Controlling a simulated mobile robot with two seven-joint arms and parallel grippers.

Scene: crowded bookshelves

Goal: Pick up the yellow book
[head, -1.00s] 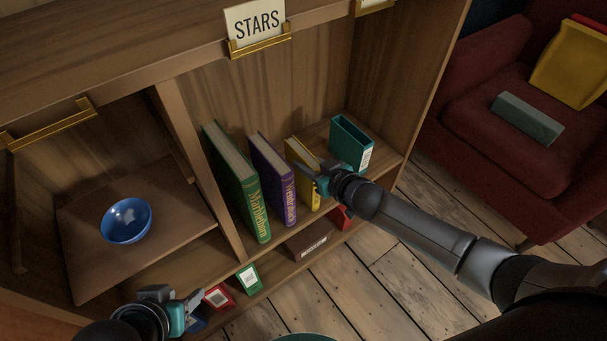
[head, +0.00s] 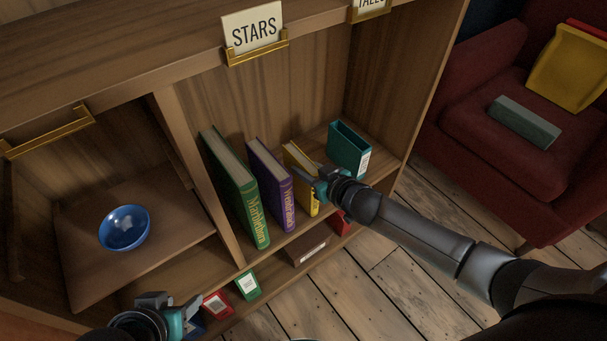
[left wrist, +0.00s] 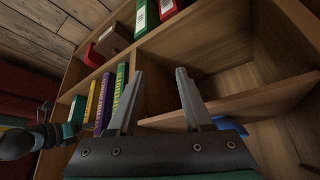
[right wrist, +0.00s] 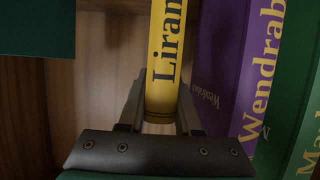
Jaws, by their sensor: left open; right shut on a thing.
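The yellow book (head: 301,174) stands upright on the shelf under the STARS sign, to the right of the purple book (head: 270,183). My right gripper (head: 316,182) reaches in from the right and is shut on the yellow book. In the right wrist view the yellow spine (right wrist: 163,70) sits between the two fingers, with part of its lettering showing. My left gripper (head: 190,306) is open and empty at the lower left, near the front of the shelves. Its two parted fingers (left wrist: 157,98) show in the left wrist view.
A green book (head: 238,190) stands left of the purple one, and a teal box-like item (head: 349,150) stands to the right. A blue bowl (head: 124,228) sits in the left compartment. Several books fill the lower shelf. A red armchair (head: 480,130) is at right.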

